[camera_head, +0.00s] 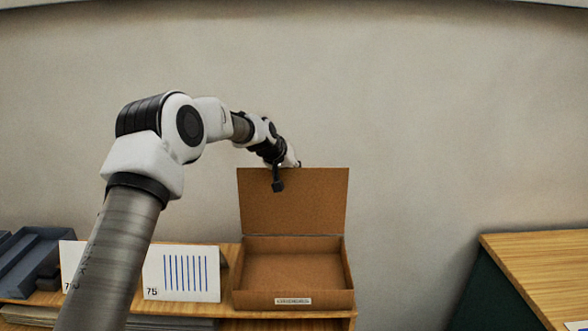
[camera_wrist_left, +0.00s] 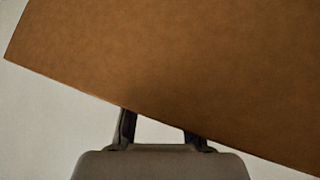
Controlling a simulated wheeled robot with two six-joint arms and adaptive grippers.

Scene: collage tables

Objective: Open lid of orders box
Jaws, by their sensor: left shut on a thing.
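The brown cardboard orders box (camera_head: 293,299) sits on the wooden table, with a small white label on its front. Its lid (camera_head: 315,205) stands roughly upright at the back, and the inside of the box shows empty. My left gripper (camera_head: 280,180) is at the lid's top edge, left of its middle, shut on the lid. In the left wrist view the lid (camera_wrist_left: 190,65) fills the upper part as a tilted brown panel. The gripper's fingers (camera_wrist_left: 158,128) reach its edge there, and their tips are hidden by it. My right gripper is not in view.
White cards (camera_head: 181,273) with blue bars stand left of the box. Grey trays (camera_head: 35,262) are at the far left. A gap separates this table from another wooden table (camera_head: 545,265) at the right. A plain wall is behind.

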